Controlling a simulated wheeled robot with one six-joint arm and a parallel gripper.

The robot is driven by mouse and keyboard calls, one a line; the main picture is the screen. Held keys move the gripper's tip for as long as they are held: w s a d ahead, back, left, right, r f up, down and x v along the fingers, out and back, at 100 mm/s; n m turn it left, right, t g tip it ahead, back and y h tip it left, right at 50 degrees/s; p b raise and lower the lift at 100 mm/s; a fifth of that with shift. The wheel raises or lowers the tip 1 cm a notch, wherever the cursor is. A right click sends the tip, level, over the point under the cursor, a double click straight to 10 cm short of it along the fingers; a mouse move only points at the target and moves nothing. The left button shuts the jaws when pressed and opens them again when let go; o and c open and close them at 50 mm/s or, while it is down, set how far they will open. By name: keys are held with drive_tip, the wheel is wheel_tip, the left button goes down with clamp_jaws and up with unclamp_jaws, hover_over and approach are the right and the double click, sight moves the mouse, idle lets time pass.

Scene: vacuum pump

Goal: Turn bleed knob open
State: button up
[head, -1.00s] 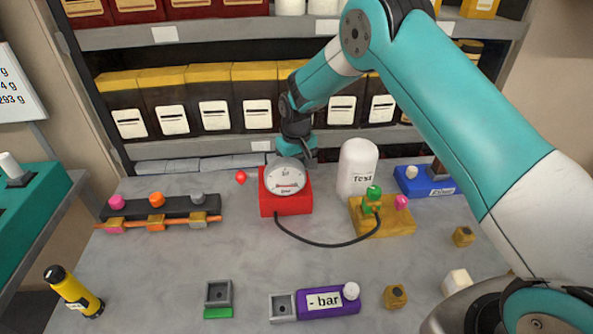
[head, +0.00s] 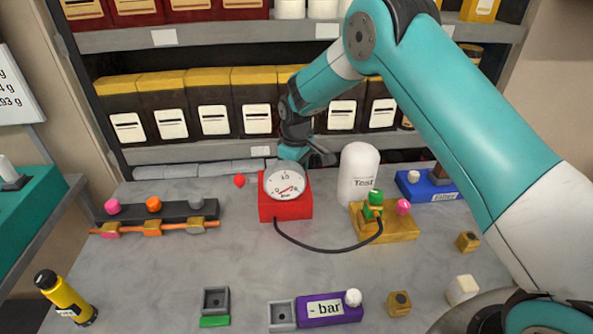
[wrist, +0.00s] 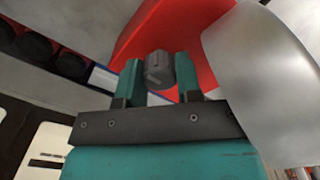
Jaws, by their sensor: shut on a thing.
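The red pump box (head: 285,208) stands at the middle back of the table, with a round white dial (head: 285,179) on top. The dial's red needle lies slanted. A red ball knob (head: 239,180) shows at its left. My gripper (head: 312,157) is behind the dial, and its fingertips are partly hidden in the head view. In the wrist view, a grey ridged knob (wrist: 158,70) sits between my two teal fingers (wrist: 158,80), against the red body. My gripper is shut on this grey knob. In the head view the knob is hidden.
A white Test jar (head: 358,176) and a yellow block (head: 400,225) with a green valve stand to the right. A black hose (head: 320,248) joins the valve to the pump box. Shelves with boxes (head: 255,103) rise close behind.

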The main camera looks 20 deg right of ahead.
drive_tip(key=o, duration=0.9)
drive_tip(key=shift+o, duration=0.2)
drive_tip(key=shift+r, duration=0.15)
wheel_tip(320, 180, up, 17)
drive_tip(key=b, duration=0.3)
drive_tip(key=shift+r, duration=0.1)
